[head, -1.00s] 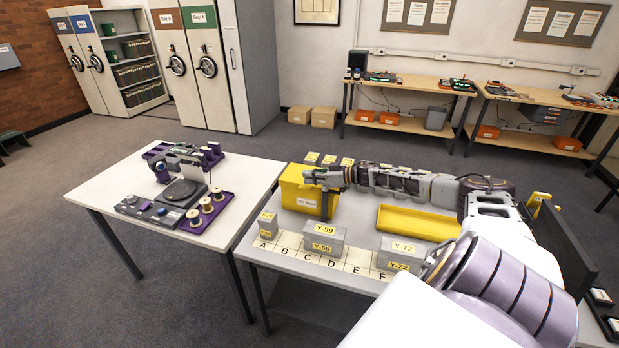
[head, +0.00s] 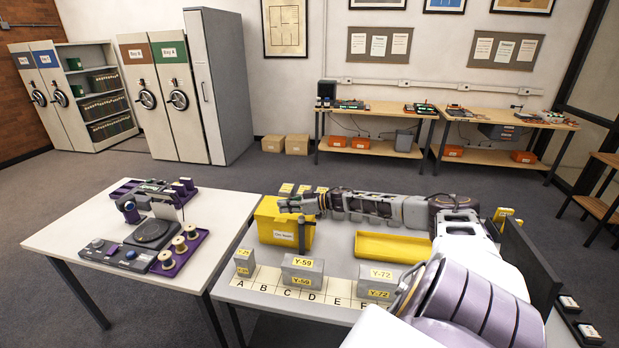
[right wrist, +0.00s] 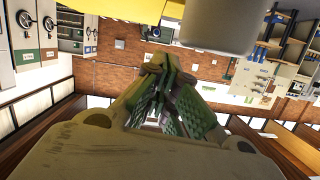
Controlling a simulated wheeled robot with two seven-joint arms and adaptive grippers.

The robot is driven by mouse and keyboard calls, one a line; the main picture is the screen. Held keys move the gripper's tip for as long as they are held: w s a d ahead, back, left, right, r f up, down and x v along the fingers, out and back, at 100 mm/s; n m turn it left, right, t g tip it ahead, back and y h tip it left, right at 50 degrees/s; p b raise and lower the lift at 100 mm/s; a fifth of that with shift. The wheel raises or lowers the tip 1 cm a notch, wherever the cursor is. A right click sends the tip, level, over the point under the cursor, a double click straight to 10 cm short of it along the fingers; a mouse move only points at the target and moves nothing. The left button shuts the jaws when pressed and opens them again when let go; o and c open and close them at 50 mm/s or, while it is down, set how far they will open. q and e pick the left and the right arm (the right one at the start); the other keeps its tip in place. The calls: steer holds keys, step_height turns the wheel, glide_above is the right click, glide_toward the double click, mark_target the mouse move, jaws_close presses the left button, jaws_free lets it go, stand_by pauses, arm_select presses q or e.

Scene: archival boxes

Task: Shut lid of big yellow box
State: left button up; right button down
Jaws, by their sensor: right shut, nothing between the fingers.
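The big yellow box (head: 268,229) stands at the back left of the grey table, with a white label on its front. My right gripper (head: 288,206) is shut and empty at the upper part of this box. The arm reaches in from the right and hides part of the box's top, so I cannot tell how its lid lies or whether the gripper touches it. In the right wrist view the shut fingers (right wrist: 165,88) show below a yellow surface (right wrist: 105,9). My left gripper is not in view.
A shallow yellow tray (head: 393,247) lies right of the box. Grey boxes labelled Y-59 (head: 302,272) and Y-72 (head: 380,281) stand in front, by a lettered strip (head: 268,281). A white table (head: 75,222) with devices stands left.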

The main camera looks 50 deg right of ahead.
steer(key=shift+r+p, duration=1.05)
steer(key=shift+r, duration=0.05)
steer(key=p+v, duration=0.3)
steer(key=v, duration=0.7)
stand_by(0.5)
steer(key=shift+a, duration=0.1)
steer(key=shift+s+a+f, duration=0.1)
steer(key=shift+f, duration=0.1)
stand_by(0.5)
